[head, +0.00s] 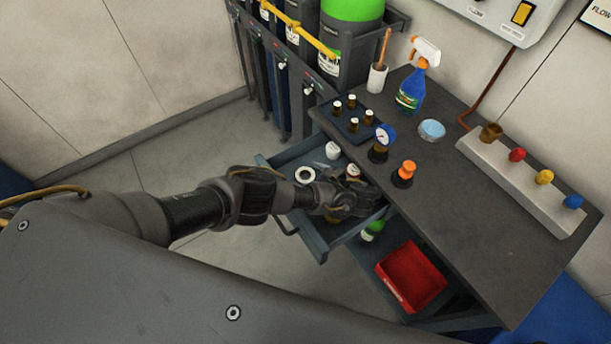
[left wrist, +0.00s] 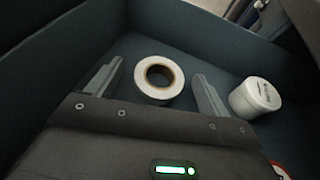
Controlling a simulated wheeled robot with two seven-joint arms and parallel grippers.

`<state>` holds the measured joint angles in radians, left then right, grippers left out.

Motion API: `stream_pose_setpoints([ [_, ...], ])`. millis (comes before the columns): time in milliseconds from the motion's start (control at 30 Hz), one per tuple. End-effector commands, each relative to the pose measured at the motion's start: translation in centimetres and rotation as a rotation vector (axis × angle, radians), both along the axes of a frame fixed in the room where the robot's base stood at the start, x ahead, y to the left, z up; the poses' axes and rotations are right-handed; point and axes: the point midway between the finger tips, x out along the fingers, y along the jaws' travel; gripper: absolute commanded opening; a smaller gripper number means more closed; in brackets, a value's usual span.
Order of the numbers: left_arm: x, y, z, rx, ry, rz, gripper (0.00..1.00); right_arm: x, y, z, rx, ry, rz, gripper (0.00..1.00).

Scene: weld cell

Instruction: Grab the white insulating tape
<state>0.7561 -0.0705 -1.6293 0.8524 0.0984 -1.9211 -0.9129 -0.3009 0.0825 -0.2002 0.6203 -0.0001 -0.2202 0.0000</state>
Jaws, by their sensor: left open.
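The white insulating tape (head: 305,174) is a white roll with a brown core, lying flat in the open drawer. In the left wrist view the roll (left wrist: 159,77) appears between the two finger tips and apart from both. My left gripper (head: 352,197) reaches over the drawer from the left, and its fingers (left wrist: 157,68) are spread with nothing held. In the head view the roll shows just to the left of the gripper, beyond the forearm. I cannot tell the exact height of the fingers above it. My right gripper is not in view.
A white jar (left wrist: 255,97) stands close to the right finger; it also shows in the head view (head: 333,150). The drawer (head: 318,246) has raised walls. The bench top (head: 460,215) overhangs its right side. A red bin (head: 411,276) sits lower right.

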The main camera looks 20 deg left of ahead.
Motion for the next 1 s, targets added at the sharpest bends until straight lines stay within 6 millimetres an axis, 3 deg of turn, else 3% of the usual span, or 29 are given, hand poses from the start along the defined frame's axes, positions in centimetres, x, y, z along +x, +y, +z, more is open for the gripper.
stream_pose_setpoints([
  [333, 0.32, 0.73, -0.37, 0.0, 0.0, -0.001, 0.79, -0.01, 0.01, 0.07, 0.0, 0.0, 0.0, 0.36],
  [700, 0.31, 0.71, -0.35, 0.0, 0.0, -0.001, 0.32, -0.01, 0.3, 0.06, 0.003, 0.0, -0.002, 0.36],
  [1000, 0.31, 0.71, -0.08, 0.0, 0.0, 0.0, 0.32, 0.01, 0.41, 0.35, 0.004, 0.0, -0.002, 0.36],
])
